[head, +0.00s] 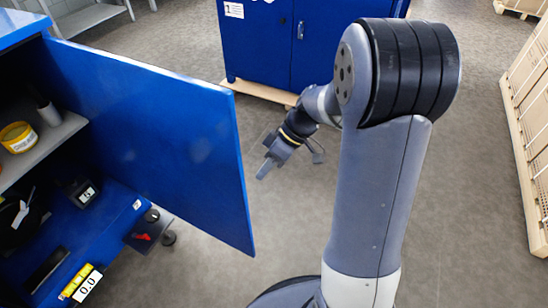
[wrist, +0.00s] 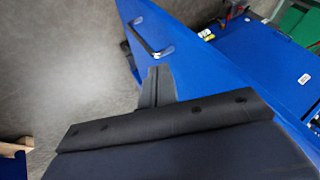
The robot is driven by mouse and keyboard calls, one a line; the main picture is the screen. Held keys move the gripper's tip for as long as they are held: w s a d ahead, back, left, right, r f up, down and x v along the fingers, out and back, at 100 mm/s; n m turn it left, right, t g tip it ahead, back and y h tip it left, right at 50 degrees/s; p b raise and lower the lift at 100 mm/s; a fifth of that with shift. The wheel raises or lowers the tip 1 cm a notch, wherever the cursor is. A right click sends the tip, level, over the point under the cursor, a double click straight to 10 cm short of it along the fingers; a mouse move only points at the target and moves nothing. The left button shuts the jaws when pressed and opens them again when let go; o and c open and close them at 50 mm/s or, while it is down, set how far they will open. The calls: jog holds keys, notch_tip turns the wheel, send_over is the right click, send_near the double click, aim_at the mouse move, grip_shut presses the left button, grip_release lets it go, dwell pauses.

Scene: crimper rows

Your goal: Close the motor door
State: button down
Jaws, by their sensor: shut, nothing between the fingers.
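The blue motor door (head: 165,130) stands wide open at the left in the head view, its inner face showing. In the wrist view the door (wrist: 200,68) runs diagonally, with a bar handle (wrist: 148,40) on its outer face. My gripper (head: 263,173) is beyond the door's free edge, on its outer side, in the head view. Its closed fingers (wrist: 157,82) appear close to the door below the handle in the wrist view. They are shut and empty; I cannot tell whether they touch the door.
Another blue cabinet (head: 262,45) stands behind my arm. Wooden crates (head: 530,130) line the right. Grey floor between is clear.

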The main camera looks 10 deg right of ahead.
jog(key=shift+s+a+f, duration=0.25)
jog(key=shift+s+a, duration=0.3)
jog(key=shift+a, duration=0.05)
jog(key=shift+s+a+f, duration=0.25)
jog(key=shift+s+a, duration=0.3)
jog(key=shift+a, duration=0.1)
jog(key=shift+s+a+f, duration=0.25)
jog(key=shift+s+a, duration=0.3)
jog(key=shift+a, duration=0.05)
